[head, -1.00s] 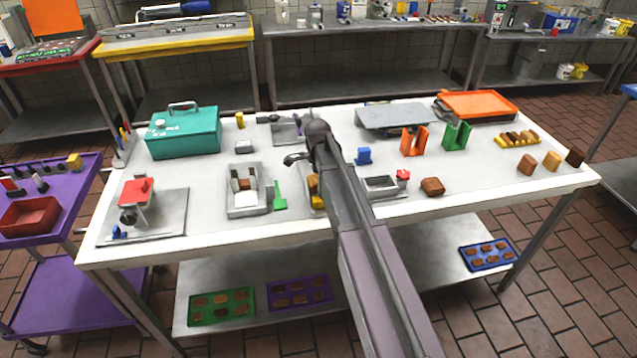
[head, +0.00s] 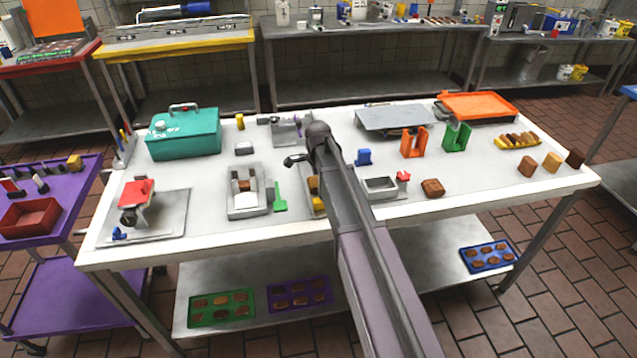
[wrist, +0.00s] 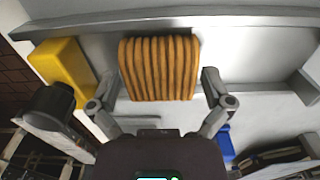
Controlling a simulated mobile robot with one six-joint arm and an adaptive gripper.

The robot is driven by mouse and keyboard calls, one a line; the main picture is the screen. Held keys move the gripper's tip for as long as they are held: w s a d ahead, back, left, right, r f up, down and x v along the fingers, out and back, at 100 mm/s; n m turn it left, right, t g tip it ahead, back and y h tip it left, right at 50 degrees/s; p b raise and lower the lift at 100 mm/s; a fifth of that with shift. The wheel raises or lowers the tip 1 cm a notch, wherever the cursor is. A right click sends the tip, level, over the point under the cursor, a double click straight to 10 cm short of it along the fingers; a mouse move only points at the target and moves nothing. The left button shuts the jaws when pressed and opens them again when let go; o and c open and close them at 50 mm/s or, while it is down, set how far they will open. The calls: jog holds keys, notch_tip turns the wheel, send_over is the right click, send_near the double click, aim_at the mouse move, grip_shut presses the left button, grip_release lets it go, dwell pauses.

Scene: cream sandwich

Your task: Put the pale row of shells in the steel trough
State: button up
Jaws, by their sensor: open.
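The pale row of shells (wrist: 160,68) is a ridged, orange-tan block of several shells side by side in the wrist view. It lies within a long grey steel trough (wrist: 258,62), whose rim runs along the top and whose end wall is at right; I cannot tell whether it rests on the floor. My gripper (wrist: 160,84) is open, one finger at each side of the row's near end, with small gaps. In the head view my arm hides most of this; a brown piece (head: 313,185) shows beside it.
A yellow block (wrist: 62,72) is close to the left finger, and a blue piece (wrist: 225,145) is at lower right. On the table, a steel tray (head: 234,211), a green scraper (head: 280,199) and a small steel box (head: 381,195) flank my arm.

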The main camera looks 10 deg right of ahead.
notch_tip(320, 180, up, 12)
jog(key=p, duration=1.1)
jog(key=shift+p, duration=0.35)
jog(key=shift+s, duration=0.1)
dwell(0.3)
jog(key=s+n, duration=1.8)
jog(key=s, duration=0.5)
jog(key=shift+d, duration=0.15)
